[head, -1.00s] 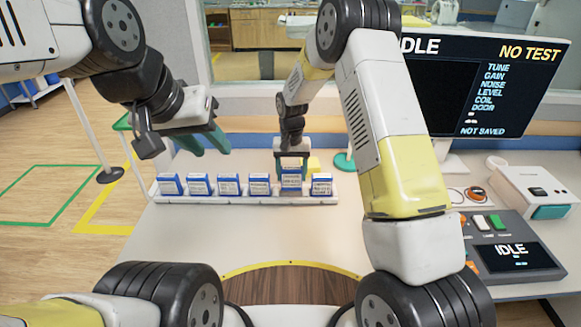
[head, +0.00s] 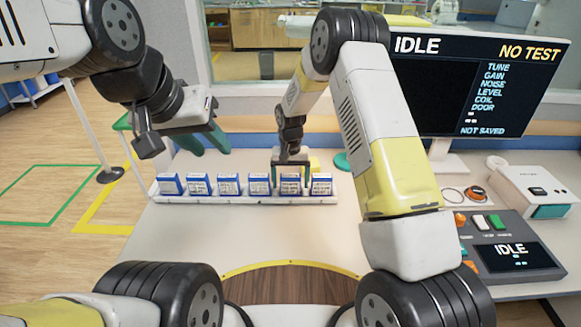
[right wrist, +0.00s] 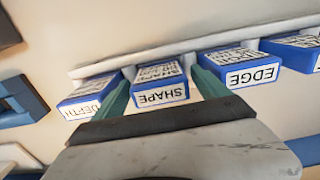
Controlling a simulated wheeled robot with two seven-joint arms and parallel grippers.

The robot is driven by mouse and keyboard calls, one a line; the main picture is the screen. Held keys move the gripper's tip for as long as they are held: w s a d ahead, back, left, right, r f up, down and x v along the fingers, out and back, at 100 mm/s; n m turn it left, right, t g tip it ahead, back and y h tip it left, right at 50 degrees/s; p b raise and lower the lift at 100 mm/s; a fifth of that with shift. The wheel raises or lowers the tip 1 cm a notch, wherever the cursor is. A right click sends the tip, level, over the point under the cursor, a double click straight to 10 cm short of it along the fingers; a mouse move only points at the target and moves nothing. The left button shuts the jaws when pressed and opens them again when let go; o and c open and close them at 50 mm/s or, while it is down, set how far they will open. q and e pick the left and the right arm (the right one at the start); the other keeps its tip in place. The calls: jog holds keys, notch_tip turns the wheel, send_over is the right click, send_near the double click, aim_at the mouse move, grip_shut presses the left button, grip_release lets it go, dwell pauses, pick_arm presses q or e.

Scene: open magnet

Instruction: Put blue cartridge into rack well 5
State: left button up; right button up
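A white rack (head: 235,199) stands on the table with several blue cartridges in a row. The fifth from the left, a blue cartridge labelled SHAPE (head: 290,184), sits level with its neighbours. It also shows in the right wrist view (right wrist: 160,85). My right gripper (head: 291,172) is over it, with its teal fingers on either side; in the right wrist view the fingers (right wrist: 162,90) look slightly apart from its sides, so it seems open. How deep the cartridge sits is hidden.
Cartridges labelled DEPTH (right wrist: 88,100) and EDGE (right wrist: 243,75) stand close on either side of the right fingers. A monitor (head: 475,85) reading IDLE and a control panel (head: 505,245) are at right. The table in front of the rack is clear.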

notch_tip(320, 180, up, 12)
jog(key=s+d+r+t+y, duration=0.1)
jog(key=s+d+r+t, duration=0.1)
jog(key=s+d+r, duration=0.55)
jog(key=s+d+r+t+y, duration=0.15)
jog(key=s+r, duration=0.35)
jog(key=r, duration=0.6)
jog(key=s+d+r+t, duration=0.1)
jog(key=s+d, duration=0.1)
jog(key=s, duration=0.7)
jog(key=s+d+r+t, duration=0.1)
jog(key=s+d+r, duration=0.1)
jog(key=s, duration=0.6)
jog(key=shift+s+d+n+t, duration=0.3)
jog(key=shift+s+d+t, duration=0.05)
jog(key=shift+d, duration=0.25)
jog(key=shift+r, duration=0.15)
